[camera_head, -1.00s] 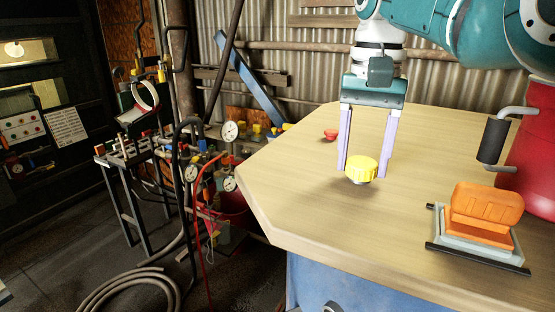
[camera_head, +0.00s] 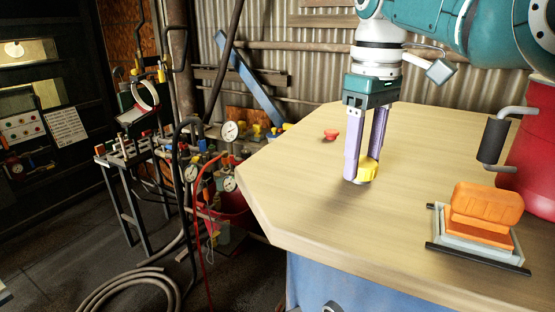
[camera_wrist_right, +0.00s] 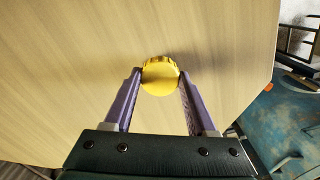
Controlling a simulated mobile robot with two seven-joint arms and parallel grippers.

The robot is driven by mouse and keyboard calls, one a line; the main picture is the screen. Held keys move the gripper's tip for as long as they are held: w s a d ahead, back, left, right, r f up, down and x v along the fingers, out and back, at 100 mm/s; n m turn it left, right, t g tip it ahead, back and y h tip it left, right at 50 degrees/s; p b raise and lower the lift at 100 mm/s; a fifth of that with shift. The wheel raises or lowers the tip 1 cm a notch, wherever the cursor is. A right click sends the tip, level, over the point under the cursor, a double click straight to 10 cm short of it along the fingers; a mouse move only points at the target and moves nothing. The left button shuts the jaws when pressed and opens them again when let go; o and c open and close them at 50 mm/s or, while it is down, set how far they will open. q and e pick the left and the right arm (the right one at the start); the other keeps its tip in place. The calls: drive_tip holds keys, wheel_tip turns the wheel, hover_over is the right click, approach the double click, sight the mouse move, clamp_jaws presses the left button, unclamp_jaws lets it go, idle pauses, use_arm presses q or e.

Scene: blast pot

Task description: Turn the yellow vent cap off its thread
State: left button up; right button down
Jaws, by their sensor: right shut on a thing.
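The yellow vent cap (camera_head: 368,170) is round with a ribbed rim and sits low at the wooden table top, between the fingers of my right gripper (camera_head: 364,172). In the right wrist view the cap (camera_wrist_right: 160,75) shows its flat top, with a purple finger of the gripper (camera_wrist_right: 160,78) against each side. The gripper is shut on the cap and points down at the table. In the head view a finger hides part of the cap. The thread under the cap is hidden. My left gripper is in neither view.
An orange block on a grey tray (camera_head: 436,238) stands at the right. Behind it is a red pot (camera_head: 530,150) with a black-gripped crank handle (camera_head: 494,140). A small red knob (camera_head: 331,134) lies behind the cap. The table's left and front are clear.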

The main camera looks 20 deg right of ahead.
sight(363, 161)
drive_tip(key=shift+n, duration=1)
drive_tip(key=shift+r, duration=0.1)
drive_tip(key=shift+r+p, duration=0.5)
drive_tip(key=shift+p, duration=0.35)
drive_tip(key=shift+r, duration=0.15)
drive_tip(key=shift+r+p, duration=2.05)
drive_tip(key=shift+p, duration=0.45)
